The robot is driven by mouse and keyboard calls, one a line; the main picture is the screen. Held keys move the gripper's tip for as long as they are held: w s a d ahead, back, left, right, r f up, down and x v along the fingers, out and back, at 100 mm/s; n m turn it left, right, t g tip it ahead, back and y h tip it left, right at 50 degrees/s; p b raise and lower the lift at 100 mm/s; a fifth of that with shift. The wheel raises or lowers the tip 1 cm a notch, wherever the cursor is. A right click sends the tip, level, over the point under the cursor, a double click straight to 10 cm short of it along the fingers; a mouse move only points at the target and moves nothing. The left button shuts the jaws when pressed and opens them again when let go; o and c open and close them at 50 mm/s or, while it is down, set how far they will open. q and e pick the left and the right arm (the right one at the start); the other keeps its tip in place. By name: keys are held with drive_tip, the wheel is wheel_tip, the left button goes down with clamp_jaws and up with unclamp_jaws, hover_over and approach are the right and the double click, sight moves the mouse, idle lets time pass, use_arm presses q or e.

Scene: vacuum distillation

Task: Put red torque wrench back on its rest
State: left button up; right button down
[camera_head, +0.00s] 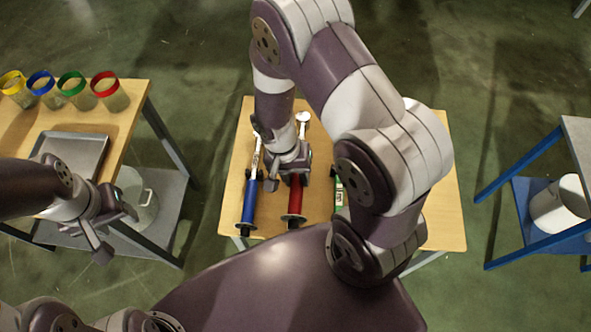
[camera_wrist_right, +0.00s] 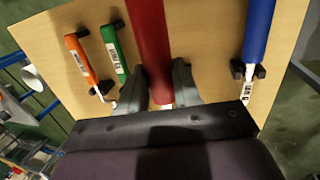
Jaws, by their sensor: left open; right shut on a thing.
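The red torque wrench (camera_head: 295,200) lies lengthwise over the middle table, its silver head (camera_head: 302,117) pointing away from me. My right gripper (camera_head: 285,178) is shut on it, near where the red handle meets the metal shaft. In the right wrist view the red handle (camera_wrist_right: 150,40) runs between the two fingers (camera_wrist_right: 160,85). I cannot tell whether the wrench touches its rest; the arm and gripper hide that part. My left gripper (camera_head: 115,230) is open and empty beside the left table, away from the wrench.
A blue torque wrench (camera_head: 249,205) lies left of the red one, on black holders (camera_wrist_right: 260,71). Green (camera_wrist_right: 113,48) and orange (camera_wrist_right: 80,58) tools lie on the other side. The left table holds a metal tray (camera_head: 75,150) and several colour-rimmed jars (camera_head: 72,85).

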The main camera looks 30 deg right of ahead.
drive_tip(key=shift+w+f, duration=0.1)
drive_tip(key=shift+w, duration=0.15)
drive_tip(key=shift+s+a+f+b, duration=0.1)
drive_tip(key=shift+s+f+b, duration=0.1)
drive_tip(key=shift+f+b, duration=0.35)
drive_tip(key=b+x, duration=0.3)
drive_tip(key=shift+w+a+f, duration=0.15)
drive_tip(key=shift+w+f, duration=0.15)
drive_tip(key=shift+f+b, duration=0.65)
drive_tip(key=shift+w+b+x, duration=0.1)
drive_tip(key=shift+b+x, duration=0.55)
drive_tip(key=shift+x, duration=0.05)
drive_tip(key=shift+w+b+x, duration=0.15)
drive_tip(key=shift+b+x, duration=0.45)
drive_tip(key=shift+x, duration=0.1)
drive_tip(key=c, duration=0.7)
unclamp_jaws()
drive_tip(key=shift+a, duration=0.25)
drive_tip(key=shift+s, duration=0.1)
